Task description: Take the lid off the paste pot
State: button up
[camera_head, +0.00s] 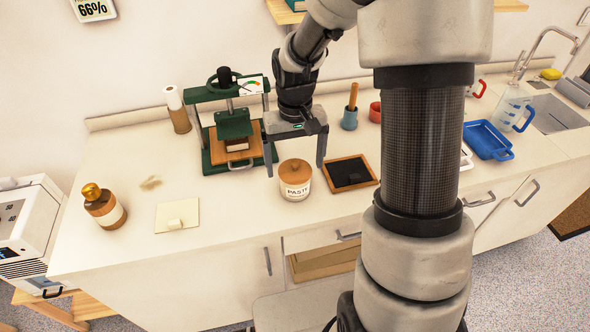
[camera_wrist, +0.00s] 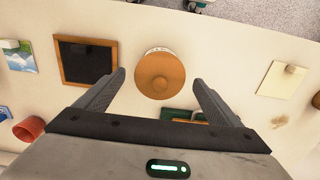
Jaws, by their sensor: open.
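The paste pot (camera_head: 295,190) is a white pot labelled PASTE, standing upright on the counter. Its round orange-brown wooden lid (camera_head: 295,171) with a small knob sits on top. In the wrist view the lid (camera_wrist: 160,74) shows from above, just beyond and between my fingertips. My gripper (camera_head: 295,172) is open and empty, with its two fingers pointing down on the far side of the pot in the head view. In the wrist view my gripper (camera_wrist: 157,78) spans wider than the lid. I cannot tell its exact height above the lid.
A green press (camera_head: 234,125) stands close behind left of the pot. A wood-framed dark slate (camera_head: 350,173) lies close to the right. A brown bottle (camera_head: 103,206) and a cream card (camera_head: 177,215) are at left. The counter (camera_head: 235,210) is clear left of the pot.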

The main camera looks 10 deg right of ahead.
jog(key=c, duration=1.1)
jog(key=shift+c, duration=0.2)
